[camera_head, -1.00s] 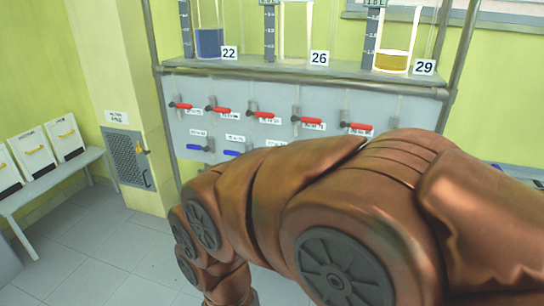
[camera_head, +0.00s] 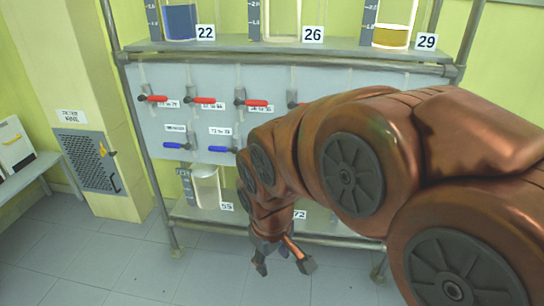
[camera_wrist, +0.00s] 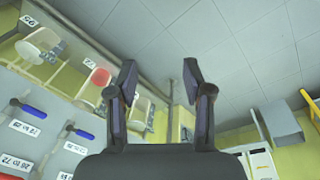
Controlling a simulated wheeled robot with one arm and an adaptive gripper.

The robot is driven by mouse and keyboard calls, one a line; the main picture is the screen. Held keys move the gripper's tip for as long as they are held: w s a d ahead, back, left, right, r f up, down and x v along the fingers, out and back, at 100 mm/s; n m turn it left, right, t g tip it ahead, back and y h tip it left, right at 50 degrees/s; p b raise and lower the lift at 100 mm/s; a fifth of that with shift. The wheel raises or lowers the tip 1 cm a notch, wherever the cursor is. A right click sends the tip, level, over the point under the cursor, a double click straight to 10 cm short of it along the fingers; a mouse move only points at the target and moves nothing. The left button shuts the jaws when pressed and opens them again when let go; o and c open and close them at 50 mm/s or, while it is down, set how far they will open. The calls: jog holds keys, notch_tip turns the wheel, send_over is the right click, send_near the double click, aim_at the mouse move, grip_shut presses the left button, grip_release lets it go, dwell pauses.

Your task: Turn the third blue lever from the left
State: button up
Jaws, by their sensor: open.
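Blue levers sit in a row low on the grey panel. In the head view I see the first blue lever (camera_head: 177,146) and the second blue lever (camera_head: 221,149); my arm hides the rest of the row, including the third. The wrist view shows two blue levers, one (camera_wrist: 31,110) at the left edge and one (camera_wrist: 82,133) nearer my gripper; I cannot tell their places in the row. My gripper (camera_head: 284,262) is open and empty, pointing down in front of the rack's lower part. Its two fingers (camera_wrist: 159,78) are apart in the wrist view, touching no lever.
Red levers (camera_head: 205,101) line the panel above the blue ones. Glass vessels stand on the upper shelf (camera_head: 275,47), and a clear container (camera_head: 206,187) stands on the lower shelf. The tiled floor before the rack is free.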

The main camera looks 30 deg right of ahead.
jog(key=w+d+f+n+t+b, duration=0.35)
jog(key=w+d, duration=0.45)
jog(key=w, duration=0.5)
jog(key=w+d+f+n+t+h+b, duration=0.15)
jog(key=w+d+n+t+b, duration=0.45)
jog(key=w, duration=0.7)
jog(key=w+d+f+n+t+b, duration=0.2)
jog(key=w+d+f+t+b, duration=0.15)
jog(key=w+d, duration=0.75)
jog(key=w+d+f+n+t+y+b, duration=0.4)
jog(key=n+t+b, duration=0.1)
jog(key=n, duration=0.2)
jog(key=shift+w+a+r+p, duration=0.1)
jog(key=shift+w+r+p, duration=0.1)
jog(key=shift+w, duration=1)
jog(key=shift+w+a+r+p, duration=0.1)
jog(key=shift+w+r, duration=0.05)
jog(key=shift+w, duration=1.1)
jog(key=shift+w+a+r+p, duration=0.1)
jog(key=shift+w+r+p, duration=0.1)
jog(key=shift+w, duration=1)
grip_shut()
